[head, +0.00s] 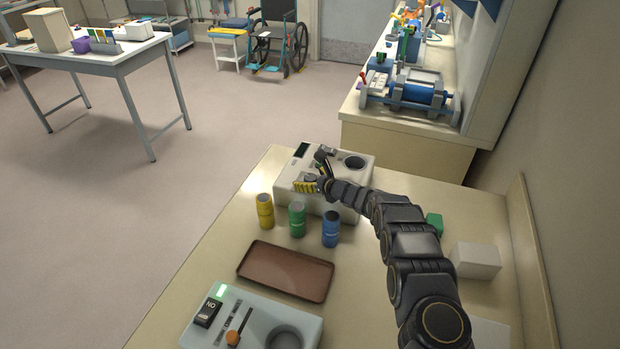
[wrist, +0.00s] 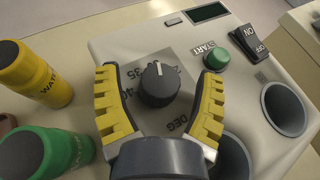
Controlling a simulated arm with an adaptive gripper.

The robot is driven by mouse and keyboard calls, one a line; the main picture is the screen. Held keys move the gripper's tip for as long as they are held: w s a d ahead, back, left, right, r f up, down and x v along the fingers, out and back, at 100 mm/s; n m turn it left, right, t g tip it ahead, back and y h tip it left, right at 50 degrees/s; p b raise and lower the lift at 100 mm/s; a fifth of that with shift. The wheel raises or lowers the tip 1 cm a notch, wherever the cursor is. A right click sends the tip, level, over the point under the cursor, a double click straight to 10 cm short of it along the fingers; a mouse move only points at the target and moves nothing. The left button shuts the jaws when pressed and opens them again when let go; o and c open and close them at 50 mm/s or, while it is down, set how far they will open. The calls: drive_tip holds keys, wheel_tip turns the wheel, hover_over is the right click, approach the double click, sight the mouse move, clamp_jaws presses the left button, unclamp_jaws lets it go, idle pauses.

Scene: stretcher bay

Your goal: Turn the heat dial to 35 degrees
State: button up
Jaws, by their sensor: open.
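The heat dial (wrist: 158,84) is a dark round knob with a white pointer line on a grey plate marked DEG, on the white machine (head: 343,201). In the wrist view the line points up the picture. A marking like 35 shows up and left of the knob; other marks are partly covered. My gripper (wrist: 159,76) is open, with one yellow ribbed finger on each side of the dial and gaps between them and the knob. In the head view my gripper (head: 312,182) is over the machine's left part and hides the dial.
Beside the dial are a green START button (wrist: 216,58), an ON/OFF switch (wrist: 249,43), a dark display (wrist: 207,12) and a round well (wrist: 286,109). Yellow (head: 265,211), green (head: 297,219) and blue (head: 331,229) bottles stand before the machine, near a brown tray (head: 285,272).

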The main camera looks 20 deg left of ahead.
drive_tip(key=shift+c, duration=0.4)
drive_tip(key=c, duration=1)
drive_tip(key=shift+c, duration=0.2)
drive_tip(key=shift+w, duration=0.1)
drive_tip(key=shift+n+g+y, duration=0.4)
drive_tip(key=shift+n+g, duration=0.1)
drive_tip(key=shift+n, duration=0.1)
drive_tip(key=shift+a+r+n+g+y, duration=0.25)
drive_tip(key=shift+n+g+y, duration=0.15)
drive_tip(key=shift+n+g, duration=0.2)
drive_tip(key=shift+g, duration=0.3)
drive_tip(key=shift+f+n, duration=0.15)
drive_tip(key=shift+n, duration=0.15)
